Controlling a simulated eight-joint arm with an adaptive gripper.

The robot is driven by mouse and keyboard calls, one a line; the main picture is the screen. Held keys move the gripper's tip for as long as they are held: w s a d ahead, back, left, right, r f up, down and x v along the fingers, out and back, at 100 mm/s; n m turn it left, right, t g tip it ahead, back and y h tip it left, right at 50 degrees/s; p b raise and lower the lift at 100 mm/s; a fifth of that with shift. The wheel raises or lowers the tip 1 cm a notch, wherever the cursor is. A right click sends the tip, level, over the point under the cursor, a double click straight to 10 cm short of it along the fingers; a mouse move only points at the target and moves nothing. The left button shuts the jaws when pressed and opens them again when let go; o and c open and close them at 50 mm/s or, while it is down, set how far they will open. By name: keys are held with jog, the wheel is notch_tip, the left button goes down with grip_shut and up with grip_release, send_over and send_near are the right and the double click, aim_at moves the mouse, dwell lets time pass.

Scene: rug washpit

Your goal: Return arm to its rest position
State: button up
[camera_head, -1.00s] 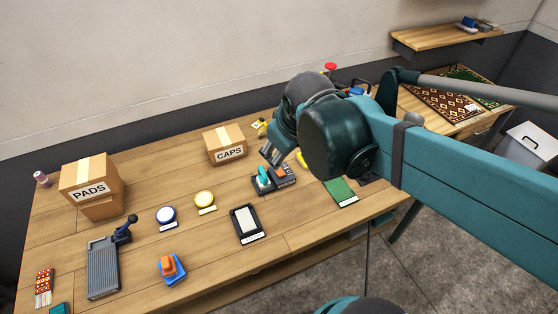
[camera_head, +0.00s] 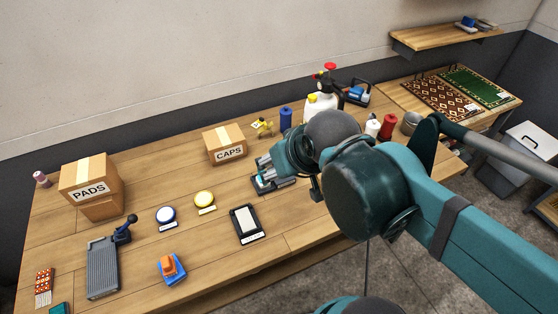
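My gripper (camera_head: 268,170) is at the centre of the view, on the end of my teal arm that reaches in from the right. It is over or just in front of a small dark tray (camera_head: 262,186) on the wooden table (camera_head: 150,240). The fingers are small and partly hidden by the wrist. I cannot tell whether they are open or shut, or whether they touch the tray. The arm hides part of the table's right side.
Boxes marked PADS (camera_head: 90,185) and CAPS (camera_head: 226,145) stand on the table. A white sprayer (camera_head: 318,106), a blue can (camera_head: 286,118) and a red spool (camera_head: 388,127) are behind my arm. A black-framed tray (camera_head: 247,223) lies in front.

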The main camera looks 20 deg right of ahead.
jog(key=shift+f, duration=0.1)
jog(key=shift+f+b, duration=1.6)
jog(key=shift+b, duration=0.15)
